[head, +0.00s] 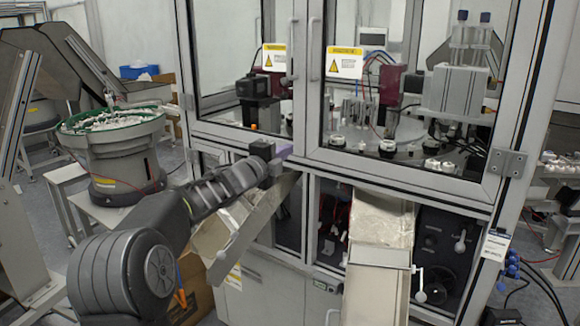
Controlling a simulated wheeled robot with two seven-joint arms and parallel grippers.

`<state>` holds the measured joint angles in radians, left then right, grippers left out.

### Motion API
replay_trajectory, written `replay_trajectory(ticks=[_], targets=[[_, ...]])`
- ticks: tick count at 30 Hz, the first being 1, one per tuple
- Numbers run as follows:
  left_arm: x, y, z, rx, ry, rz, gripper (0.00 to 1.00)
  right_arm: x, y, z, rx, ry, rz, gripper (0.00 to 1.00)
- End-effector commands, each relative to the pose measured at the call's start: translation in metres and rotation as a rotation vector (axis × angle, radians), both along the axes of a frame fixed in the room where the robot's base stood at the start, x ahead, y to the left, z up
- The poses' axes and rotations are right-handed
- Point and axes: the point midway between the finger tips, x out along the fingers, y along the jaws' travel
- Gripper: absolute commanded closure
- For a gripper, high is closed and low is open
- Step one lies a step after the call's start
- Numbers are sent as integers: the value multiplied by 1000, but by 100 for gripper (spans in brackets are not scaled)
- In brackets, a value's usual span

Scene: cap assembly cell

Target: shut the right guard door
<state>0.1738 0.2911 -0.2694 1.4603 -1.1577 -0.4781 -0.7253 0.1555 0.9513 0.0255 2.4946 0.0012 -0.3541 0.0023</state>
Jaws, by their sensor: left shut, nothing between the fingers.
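The right guard door (400,172) is a grey-framed clear panel with a yellow warning label and a vertical handle (312,50) on its left edge. Hinges (507,163) show at its right side. It looks flush, or nearly so, with the left guard door (238,138); a small gap cannot be ruled out. My left gripper (286,152) is shut and empty, in front of the cabinet near the lower meeting corner of the two doors. I cannot tell whether it touches the frame. My right gripper is out of view.
Two sloping chutes (378,275) stick out below the doors; the left chute (240,228) lies just under my left arm. A green-rimmed feeder bowl (112,120) stands at left. Small machine parts sit behind the glass. Blue connectors and cables (510,268) are at lower right.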

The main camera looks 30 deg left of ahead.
Motion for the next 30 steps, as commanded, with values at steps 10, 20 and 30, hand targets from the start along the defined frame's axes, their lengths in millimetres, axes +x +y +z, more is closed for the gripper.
replay_trajectory(ticks=[10,20,30], targets=[[-11,61,-1,2,1,4,100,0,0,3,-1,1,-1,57],[-18,97,0,0,0,-1,100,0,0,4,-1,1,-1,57],[-18,98,0,-1,0,-1,100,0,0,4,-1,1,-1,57]])
